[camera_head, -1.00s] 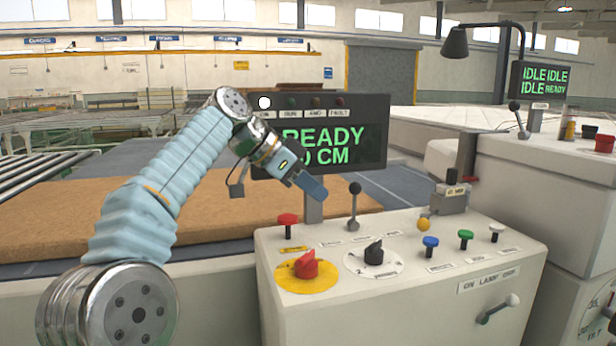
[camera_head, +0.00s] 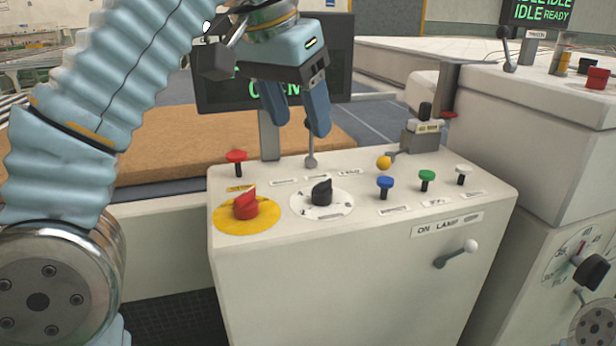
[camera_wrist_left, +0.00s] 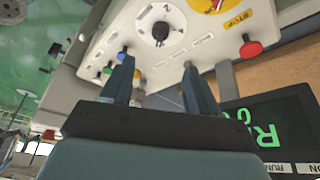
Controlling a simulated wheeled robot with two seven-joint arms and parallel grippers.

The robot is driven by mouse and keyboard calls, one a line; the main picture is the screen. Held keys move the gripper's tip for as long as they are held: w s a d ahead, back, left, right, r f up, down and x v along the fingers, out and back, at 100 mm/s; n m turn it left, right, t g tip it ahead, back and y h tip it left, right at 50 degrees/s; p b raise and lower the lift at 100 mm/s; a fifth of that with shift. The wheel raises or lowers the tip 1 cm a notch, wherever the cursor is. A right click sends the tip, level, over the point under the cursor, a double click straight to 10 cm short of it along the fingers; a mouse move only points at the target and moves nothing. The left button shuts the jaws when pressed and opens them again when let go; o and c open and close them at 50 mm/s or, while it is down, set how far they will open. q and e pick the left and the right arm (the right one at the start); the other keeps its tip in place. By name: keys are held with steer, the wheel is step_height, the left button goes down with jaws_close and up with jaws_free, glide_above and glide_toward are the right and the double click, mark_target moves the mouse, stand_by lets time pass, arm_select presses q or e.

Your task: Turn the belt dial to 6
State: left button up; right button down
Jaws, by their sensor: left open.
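A white numbered dial (camera_head: 340,204) with a black pointer knob (camera_head: 321,192) is on the sloped top of the console; its label is too small to read, but it looks like the belt dial. The black knob also shows in the left wrist view (camera_wrist_left: 160,32). I cannot tell which number it points at. My left gripper (camera_head: 297,118) is open and empty, fingers pointing down, above and behind the dial, apart from it. In the left wrist view its fingers (camera_wrist_left: 157,68) stand either side below the knob.
Beside the dial are a red knob on a yellow disc (camera_head: 244,205), a red button (camera_head: 236,158), a lever (camera_head: 311,160), and blue (camera_head: 385,183), green (camera_head: 427,177) and white buttons. A display (camera_head: 340,85) stands behind my gripper. Another dial (camera_head: 570,255) is on the right cabinet.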

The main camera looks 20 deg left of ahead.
mark_target(321, 184)
arm_select(q)
steer(key=b+x, duration=0.3)
steer(key=x, duration=1)
steer(key=shift+w+f, duration=0.1)
steer(key=shift+f, duration=0.25)
steer(key=shift+c, duration=0.4)
steer(key=c, duration=0.9)
steer(key=shift+d+r+n+y+p, duration=0.15)
steer(key=shift+n+p, duration=0.1)
steer(key=shift+n, duration=0.2)
steer(key=shift+a+r+n+y+p, duration=0.1)
steer(key=shift+n+y+p, duration=0.1)
steer(key=shift+n, duration=0.25)
steer(key=shift+f+n+y, duration=0.2)
steer(key=shift+n+y, duration=0.05)
steer(key=shift+n, duration=0.35)
steer(key=o, duration=1)
